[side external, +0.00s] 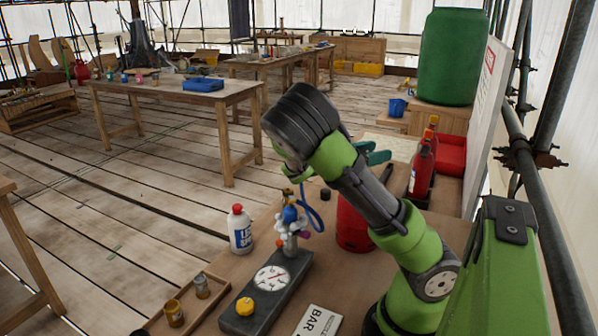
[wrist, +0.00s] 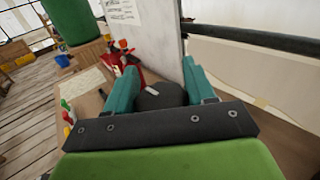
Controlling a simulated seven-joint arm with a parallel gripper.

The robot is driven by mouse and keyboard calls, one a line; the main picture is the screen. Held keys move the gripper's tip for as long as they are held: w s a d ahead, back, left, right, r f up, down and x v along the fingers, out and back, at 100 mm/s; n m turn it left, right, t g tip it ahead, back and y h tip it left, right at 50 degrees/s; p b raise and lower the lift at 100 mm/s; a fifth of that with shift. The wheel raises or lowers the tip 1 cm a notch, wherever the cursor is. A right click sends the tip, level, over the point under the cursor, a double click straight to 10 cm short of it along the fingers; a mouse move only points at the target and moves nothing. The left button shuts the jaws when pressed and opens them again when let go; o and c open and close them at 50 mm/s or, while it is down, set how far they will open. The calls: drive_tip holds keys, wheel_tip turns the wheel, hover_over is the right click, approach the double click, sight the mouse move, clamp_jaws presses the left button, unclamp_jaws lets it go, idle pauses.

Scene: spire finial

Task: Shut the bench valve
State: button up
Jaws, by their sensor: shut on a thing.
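A grey block (side external: 279,303) on the bench bears a white round dial (side external: 271,279), a yellow knob (side external: 245,306) and an upright metal fitting with small coloured knobs (side external: 289,228). I cannot tell which of these is the bench valve. A blue hose (side external: 313,213) loops beside the fitting. My gripper (side external: 377,155) is up and behind the block, its teal fingers turned away from it. In the wrist view my gripper (wrist: 160,88) has its fingers either side of a dark rounded thing (wrist: 163,98) with a white mark, and is shut on it. Most of that thing is hidden in the side view.
A red cylinder (side external: 352,228) stands behind the block, partly behind my arm. A white bottle with a red cap (side external: 240,232) stands left. A small tray (side external: 187,302) holds jars. Red bottles (side external: 422,168), a red crate (side external: 450,154) and a white panel (side external: 490,100) are at the right.

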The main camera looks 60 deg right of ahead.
drive_tip(key=shift+s+a+m+g+y, duration=0.1)
drive_tip(key=shift+m+g+y, duration=0.7)
drive_tip(key=shift+g, duration=0.2)
drive_tip(key=o, duration=0.9)
drive_tip(key=shift+o, duration=0.2)
drive_tip(key=v, duration=1.7)
drive_tip(key=shift+r, duration=0.1)
